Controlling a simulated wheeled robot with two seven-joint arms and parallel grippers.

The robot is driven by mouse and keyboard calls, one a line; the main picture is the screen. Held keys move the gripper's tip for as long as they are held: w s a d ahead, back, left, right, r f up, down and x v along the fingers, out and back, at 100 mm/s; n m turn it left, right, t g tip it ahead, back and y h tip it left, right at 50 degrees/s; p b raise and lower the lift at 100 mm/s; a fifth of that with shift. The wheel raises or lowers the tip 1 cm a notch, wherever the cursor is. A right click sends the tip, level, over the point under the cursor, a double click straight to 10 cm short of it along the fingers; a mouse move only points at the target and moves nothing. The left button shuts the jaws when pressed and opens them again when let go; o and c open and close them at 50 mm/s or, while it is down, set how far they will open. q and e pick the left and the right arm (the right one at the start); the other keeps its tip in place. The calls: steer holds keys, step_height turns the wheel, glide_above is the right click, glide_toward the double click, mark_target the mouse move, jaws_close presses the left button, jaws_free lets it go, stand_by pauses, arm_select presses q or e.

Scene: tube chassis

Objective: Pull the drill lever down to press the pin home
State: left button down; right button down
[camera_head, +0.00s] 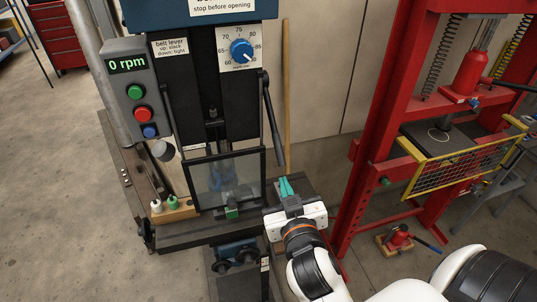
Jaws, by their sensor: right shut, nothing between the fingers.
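The drill press (187,95) stands at the centre with its dark head and column. A long black lever (273,124) hangs at its right side, tilted down to the right, its lower end near the right gripper. My right gripper (286,184) has green fingertips that point up and away, just below the lever's end. The fingers are shut and empty. I cannot tell whether they touch the lever. Behind the clear guard (240,178) something blue shows blurrily; I cannot make out the pin. My left gripper is out of view.
A control box (134,92) reads 0 rpm, with green, red and blue buttons. A blue dial (241,50) sits on the head. Small bottles (172,202) stand in a wooden holder at left. A red press frame (375,130) with a yellow mesh guard (465,160) stands at right.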

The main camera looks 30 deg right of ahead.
steer(key=r, duration=0.2)
steer(key=b, duration=0.7)
glide_toward(278, 146)
step_height(278, 146, up, 2)
steer(key=shift+h, duration=0.3)
steer(key=p+x, duration=0.1)
steer(key=x, duration=0.1)
steer(key=f+p+x, duration=0.1)
steer(key=x, duration=0.2)
steer(key=shift+w+f, duration=0.1)
steer(key=shift+w, duration=0.1)
steer(key=shift+w+d+f, duration=0.15)
steer(key=shift+w+f, duration=0.1)
steer(key=shift+f, duration=0.2)
